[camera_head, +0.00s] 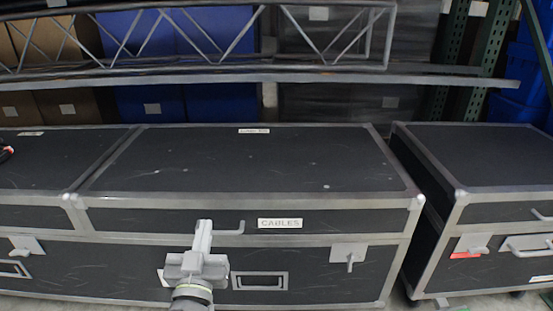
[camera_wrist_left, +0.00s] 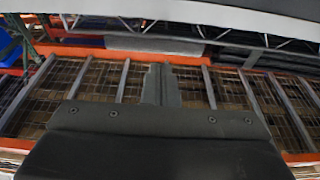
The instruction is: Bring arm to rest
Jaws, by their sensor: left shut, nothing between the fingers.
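My left gripper (camera_head: 204,225) stands in front of the middle black case (camera_head: 250,165) in the head view, pointing up, with its fingers together and nothing between them. In the left wrist view its shut fingers (camera_wrist_left: 161,84) point up at shelving. The case has metal edges, a closed lid and a label (camera_head: 280,223) reading "CABLES". My gripper overlaps its front, left of the recessed handle (camera_head: 260,282); whether they touch I cannot tell. My right gripper is not in view.
Another black case (camera_head: 490,160) stands to the right across a narrow gap, and one (camera_head: 40,165) adjoins on the left. Behind run a metal truss (camera_head: 330,60), a shelf beam (camera_head: 250,77) and blue bins (camera_head: 150,35). The lid tops are clear, apart from a small red-and-black thing (camera_head: 5,153) at the left edge.

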